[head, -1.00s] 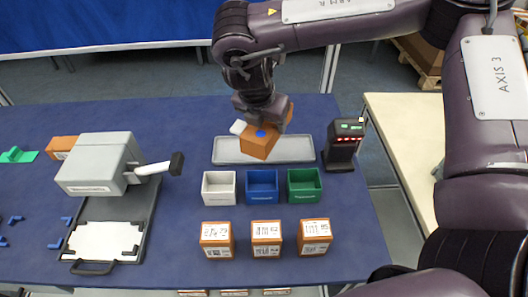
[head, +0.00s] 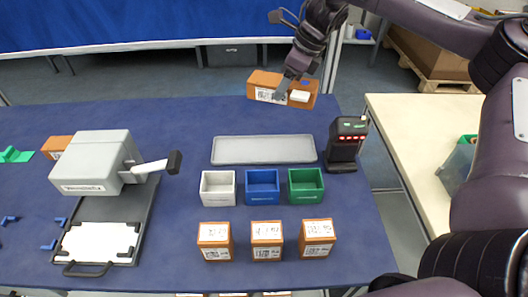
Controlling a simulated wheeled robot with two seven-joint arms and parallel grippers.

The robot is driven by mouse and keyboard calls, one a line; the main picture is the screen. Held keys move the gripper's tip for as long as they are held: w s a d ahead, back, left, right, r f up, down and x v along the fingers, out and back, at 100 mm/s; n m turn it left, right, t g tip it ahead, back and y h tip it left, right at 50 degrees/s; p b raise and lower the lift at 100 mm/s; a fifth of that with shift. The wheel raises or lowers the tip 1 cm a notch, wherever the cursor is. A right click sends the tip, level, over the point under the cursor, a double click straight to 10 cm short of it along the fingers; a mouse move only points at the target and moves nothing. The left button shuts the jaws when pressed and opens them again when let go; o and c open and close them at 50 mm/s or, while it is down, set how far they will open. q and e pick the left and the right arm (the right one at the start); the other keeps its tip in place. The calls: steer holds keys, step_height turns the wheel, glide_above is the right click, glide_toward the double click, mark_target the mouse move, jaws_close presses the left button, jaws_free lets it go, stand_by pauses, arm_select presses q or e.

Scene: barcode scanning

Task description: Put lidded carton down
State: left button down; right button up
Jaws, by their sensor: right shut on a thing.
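The orange-brown lidded carton (head: 261,90) is at the far edge of the blue table, right of centre in the head view. A barcode label shows on its front, with a white piece and a blue dot at its right part. My right gripper (head: 281,92) comes down from the upper right and is shut on the carton, hiding its middle. I cannot tell whether the carton touches the table. My left gripper is not in view.
An empty grey tray (head: 264,150) lies in front of the carton. A black scanner (head: 345,141) with red lights stands right of it. A grey hand-levered machine (head: 91,163) stands left.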

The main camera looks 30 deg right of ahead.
steer(key=d+n, duration=0.1)
steer(key=w+d+n+g, duration=0.1)
steer(key=n, duration=0.1)
steer(key=shift+r+n+y, duration=0.3)
steer(key=shift+r+y, duration=0.1)
steer(key=shift+f, duration=0.1)
step_height(320, 180, down, 14)
steer(key=b, duration=0.4)
steer(key=shift+d+f, duration=0.1)
steer(key=shift+f, duration=2.8)
steer(key=o, duration=1)
steer(key=shift+o, duration=0.2)
steer(key=shift+r, duration=0.1)
